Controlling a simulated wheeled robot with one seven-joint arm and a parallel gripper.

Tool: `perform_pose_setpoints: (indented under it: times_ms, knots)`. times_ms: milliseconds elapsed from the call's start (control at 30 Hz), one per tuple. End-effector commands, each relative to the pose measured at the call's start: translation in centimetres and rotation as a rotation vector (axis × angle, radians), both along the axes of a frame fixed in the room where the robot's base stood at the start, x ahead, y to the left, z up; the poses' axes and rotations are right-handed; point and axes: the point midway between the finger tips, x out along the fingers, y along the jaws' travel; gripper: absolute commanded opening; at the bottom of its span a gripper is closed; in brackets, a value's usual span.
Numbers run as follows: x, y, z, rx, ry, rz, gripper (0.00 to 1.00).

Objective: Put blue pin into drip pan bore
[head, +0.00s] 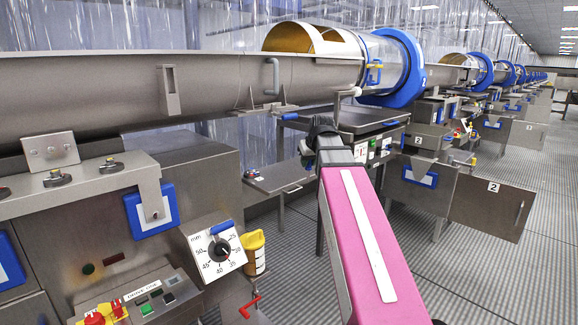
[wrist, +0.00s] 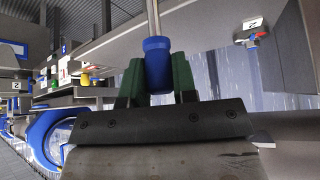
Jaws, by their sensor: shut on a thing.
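In the wrist view, my gripper (wrist: 158,78) has green fingers closed on both sides of the blue pin (wrist: 157,55). The pin has a blue cap between the fingers, and a metal shaft (wrist: 153,18) runs from it out of the top of the picture. The shaft's far end is out of view. In the head view, my pink arm reaches forward to its dark end (head: 322,128); the fingers and pin are not clear there. A dark flat pan (head: 362,117) lies under the nearest drum and may be the drip pan. I cannot make out its bore.
A long metal trough (head: 110,85) leads to the blue-ringed drum (head: 405,65). A flat metal shelf (head: 272,178) with a handle stands below. A control box with a dial (head: 219,250) is at front left.

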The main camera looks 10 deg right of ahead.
Motion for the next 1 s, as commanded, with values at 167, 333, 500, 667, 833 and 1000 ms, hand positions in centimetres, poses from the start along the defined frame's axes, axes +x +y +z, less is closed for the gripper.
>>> perform_pose_setpoints:
  times_ms: [167, 333, 500, 667, 833, 1000]
  knots:
    - [2.0, 0.3, 0.2, 0.000, 0.001, 0.003, 0.00]
    - [5.6, 1.0, 0.2, 0.000, 0.002, 0.003, 0.00]
    - [9.5, 1.7, 0.2, 0.001, 0.000, 0.002, 0.00]
    - [12.5, 2.4, 0.2, 0.001, 0.001, 0.002, 0.00]
    - [13.6, 2.6, 0.1, 0.001, 0.001, 0.001, 0.00]
    - [15.6, 3.0, 0.1, 0.001, 0.000, 0.001, 0.00]
